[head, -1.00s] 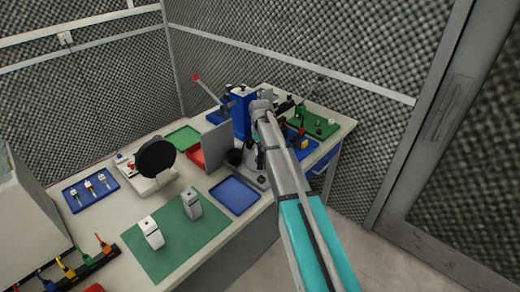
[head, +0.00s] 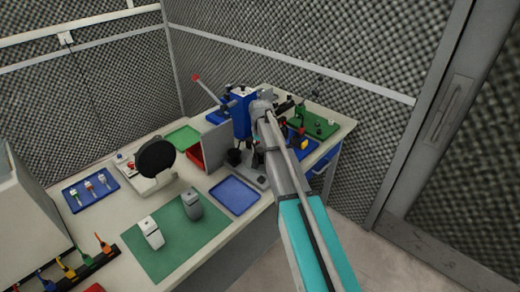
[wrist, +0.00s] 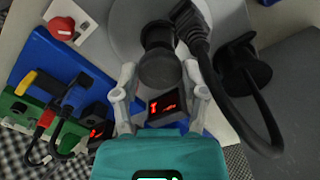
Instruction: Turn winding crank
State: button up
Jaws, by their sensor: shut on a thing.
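In the wrist view, the two grey fingers of my gripper (wrist: 160,80) stand on either side of a black round knob (wrist: 158,66) and are shut on it. The knob looks like the handle of the winding crank, but its crank arm cannot be made out. A dark grey round body lies behind the knob. In the head view my arm covers most of this spot on the right part of the bench, so the gripper's hold is hidden there.
A black cable plug (wrist: 190,25) and its looping cord lie close right of the fingers. A small box with red digits (wrist: 165,104) sits below the knob. In the head view, a blue press (head: 241,115) with a red-tipped lever and a grey panel (head: 217,145) stand left of my arm.

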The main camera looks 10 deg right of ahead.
jog(key=shift+s+m, duration=0.1)
jog(key=shift+m, duration=16.9)
jog(key=shift+m, duration=0.4)
